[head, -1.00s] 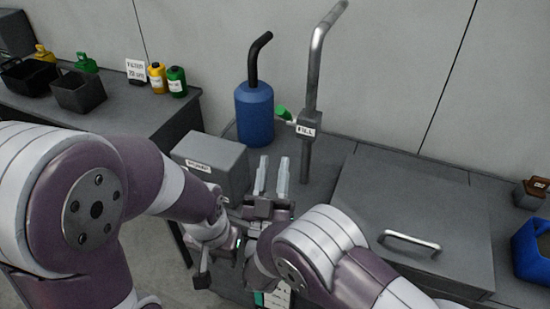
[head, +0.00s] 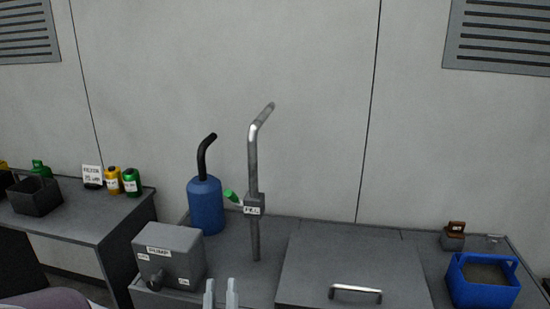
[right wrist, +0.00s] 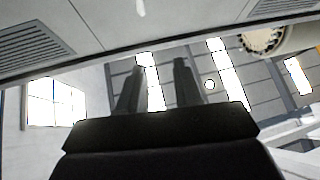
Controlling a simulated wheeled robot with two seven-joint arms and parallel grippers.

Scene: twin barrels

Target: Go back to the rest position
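Only the two pale fingertips of my right gripper (head: 221,293) show, at the bottom edge of the head view, in front of the bench. They stand apart with nothing between them. In the right wrist view the dark fingers of my right gripper (right wrist: 160,72) are parted too, with only the ceiling and its lights behind. My left gripper is out of view. A sliver of my purple left arm shows at the lower left of the head view.
The bench holds a grey box (head: 170,254), a blue barrel (head: 206,206) with a black spout, an upright metal pipe (head: 254,185) with a green lever, a handled lid (head: 355,262) and a blue crate (head: 482,292). A side table (head: 75,220) stands left.

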